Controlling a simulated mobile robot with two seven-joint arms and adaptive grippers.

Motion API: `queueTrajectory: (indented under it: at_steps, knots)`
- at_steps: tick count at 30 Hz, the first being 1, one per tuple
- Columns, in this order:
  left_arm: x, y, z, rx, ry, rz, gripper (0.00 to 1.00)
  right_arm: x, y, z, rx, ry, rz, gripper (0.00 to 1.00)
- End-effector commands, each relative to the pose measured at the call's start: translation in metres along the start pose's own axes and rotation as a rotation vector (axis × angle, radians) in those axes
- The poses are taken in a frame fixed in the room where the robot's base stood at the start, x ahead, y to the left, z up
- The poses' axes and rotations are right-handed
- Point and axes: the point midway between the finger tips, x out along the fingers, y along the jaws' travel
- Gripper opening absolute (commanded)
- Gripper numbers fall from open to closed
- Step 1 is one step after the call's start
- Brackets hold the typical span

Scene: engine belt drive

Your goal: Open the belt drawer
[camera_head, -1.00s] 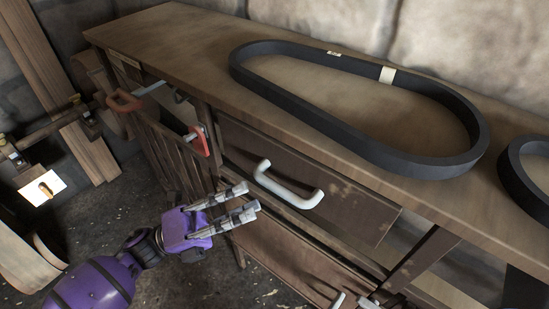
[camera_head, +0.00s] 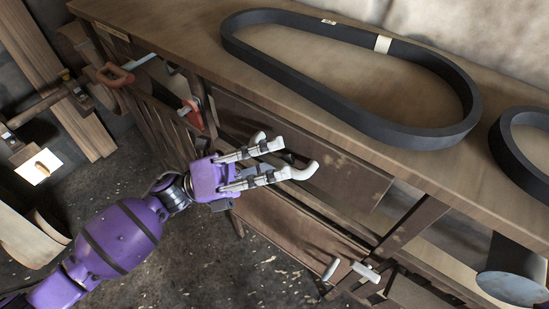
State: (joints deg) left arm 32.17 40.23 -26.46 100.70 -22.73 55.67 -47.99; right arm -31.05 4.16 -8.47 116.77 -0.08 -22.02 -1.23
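The belt drawer (camera_head: 345,178) has a worn brown wooden front under the bench top and looks shut. My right gripper is not in view.
A large black belt (camera_head: 330,95) lies on the bench top (camera_head: 190,35), with another belt (camera_head: 505,150) at right. A lower drawer (camera_head: 290,225) is below. A red-handled tool (camera_head: 193,113) hangs left of the drawer. The floor in front is open.

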Motion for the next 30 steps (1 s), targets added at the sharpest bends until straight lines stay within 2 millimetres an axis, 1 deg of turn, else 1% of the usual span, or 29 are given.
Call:
queueTrajectory:
  at_steps: [2,7,8,17,22,26,30]
  knots:
    - [0.0,0.0,0.0,0.0,0.0,0.0,0.23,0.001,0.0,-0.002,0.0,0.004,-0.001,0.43]
    - [0.0,0.0,0.0,0.0,0.0,0.0,0.02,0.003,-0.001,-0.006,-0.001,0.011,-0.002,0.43]
    - [0.0,0.0,0.0,0.0,0.0,0.0,0.0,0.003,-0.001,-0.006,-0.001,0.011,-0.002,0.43]
    - [-0.001,0.0,0.0,0.0,-0.001,0.001,0.0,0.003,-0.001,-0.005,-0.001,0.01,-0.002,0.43]
    - [-0.005,-0.004,-0.004,0.0,-0.001,0.002,0.0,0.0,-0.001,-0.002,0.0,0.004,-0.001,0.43]
    - [-0.015,-0.013,-0.014,0.0,-0.001,0.003,0.0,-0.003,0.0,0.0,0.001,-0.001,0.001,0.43]
    - [-0.033,-0.029,-0.032,0.0,-0.001,0.005,0.0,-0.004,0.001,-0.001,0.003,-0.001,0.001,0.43]
